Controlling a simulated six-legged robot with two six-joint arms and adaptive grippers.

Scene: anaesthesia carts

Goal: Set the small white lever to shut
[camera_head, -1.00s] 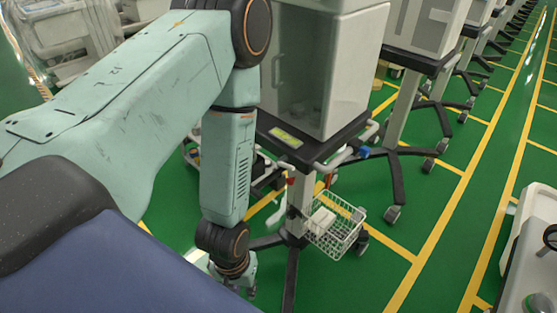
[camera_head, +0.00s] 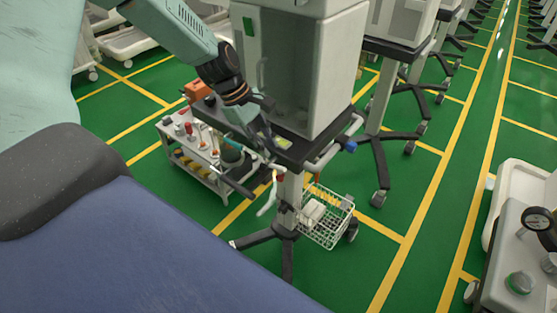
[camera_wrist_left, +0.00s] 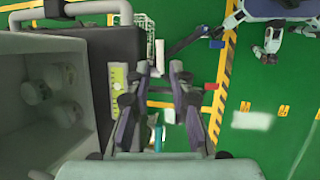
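The small white lever (camera_head: 267,198) hangs below the front edge of the cart's black top in the head view, beside a small red part. I cannot read its setting. My left gripper (camera_head: 262,160) is at the cart's front edge, just above and left of the lever in the picture; whether it touches is unclear. In the left wrist view the gripper (camera_wrist_left: 160,75) has its two fingers apart, with nothing visibly held between them. I cannot clearly make out the lever there. My right gripper is not in view.
The cart's grey cabinet (camera_head: 300,75) stands behind the gripper. A wire basket (camera_head: 327,225) hangs on its post, right of the lever. A low trolley (camera_head: 190,150) with bottles stands at the left. A gauge unit (camera_head: 510,265) is at the right. Green floor (camera_head: 385,235) lies between.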

